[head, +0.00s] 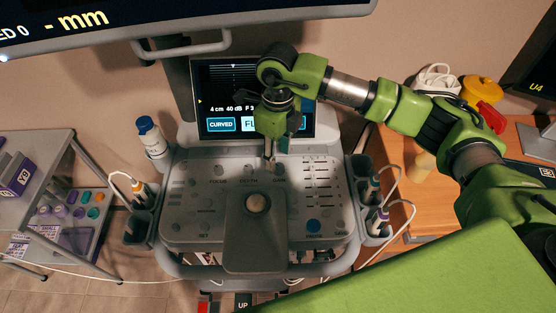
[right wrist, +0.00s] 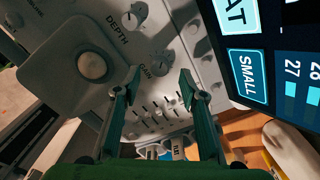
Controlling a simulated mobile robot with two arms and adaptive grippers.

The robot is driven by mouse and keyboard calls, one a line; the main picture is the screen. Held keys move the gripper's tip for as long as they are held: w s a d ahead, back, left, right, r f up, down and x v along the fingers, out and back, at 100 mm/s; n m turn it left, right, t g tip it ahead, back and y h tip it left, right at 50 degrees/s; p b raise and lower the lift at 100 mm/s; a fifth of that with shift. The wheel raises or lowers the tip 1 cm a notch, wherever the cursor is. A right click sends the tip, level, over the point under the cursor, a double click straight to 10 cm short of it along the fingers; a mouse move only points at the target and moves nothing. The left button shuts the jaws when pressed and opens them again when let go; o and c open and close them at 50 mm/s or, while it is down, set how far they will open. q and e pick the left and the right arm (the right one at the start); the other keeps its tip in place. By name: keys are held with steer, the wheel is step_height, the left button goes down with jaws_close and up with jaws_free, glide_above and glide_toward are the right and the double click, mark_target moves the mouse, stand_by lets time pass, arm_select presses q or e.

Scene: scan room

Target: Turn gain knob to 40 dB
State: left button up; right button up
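The grey ultrasound console panel (head: 180,215) has knobs labelled FOCUS, DEPTH and GAIN along its upper part. In the right wrist view the gain knob (right wrist: 160,62) lies just beyond the gap between my right gripper's fingertips. The depth knob (right wrist: 136,14) is up and left of it. My right gripper (right wrist: 160,80) is open, its two fingers apart with nothing between them. In the head view my right gripper (head: 269,157) points down over the panel near the GAIN label and partly covers the screen. The screen (head: 215,90) reads 4 cm and 40 dB. My left gripper is not in view.
A trackball (head: 256,203) sits on a raised palm rest below the knobs. Probes stand in holders on both sides. A white bottle with a blue cap (head: 152,137) is left of the panel. A large monitor (head: 190,15) hangs above. A wooden desk (head: 405,190) is at right.

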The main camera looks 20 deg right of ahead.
mark_target(278, 166)
step_height(278, 166, up, 8)
stand_by(0.6)
